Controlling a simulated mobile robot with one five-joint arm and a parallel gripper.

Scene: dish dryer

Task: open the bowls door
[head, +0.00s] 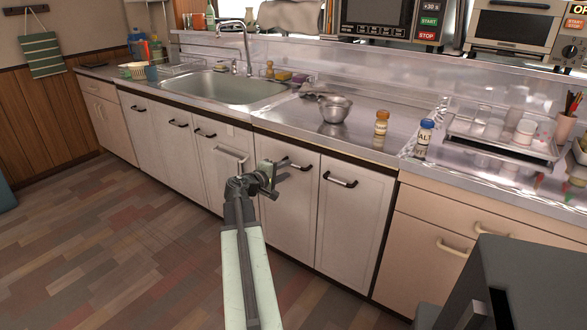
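None of the cabinet doors carries a readable label, so I cannot tell which one is the bowls door. The white door in the middle (287,215) is shut and has a black bar handle (298,165) near its top. My gripper (274,173) is in front of this door's upper left part, close to the left end of that handle in the picture. I cannot tell whether it touches the handle. The fingers are small and seen from behind, so their opening is unclear. The door to its right (350,225) is also shut, with its own black handle (340,180).
More shut white doors (180,150) run left under the sink (225,88). Beige drawers (450,240) stand at right. A metal bowl (335,108), two shakers (381,123) and a dish tray (500,140) are on the counter. The wooden floor (110,240) at left is clear.

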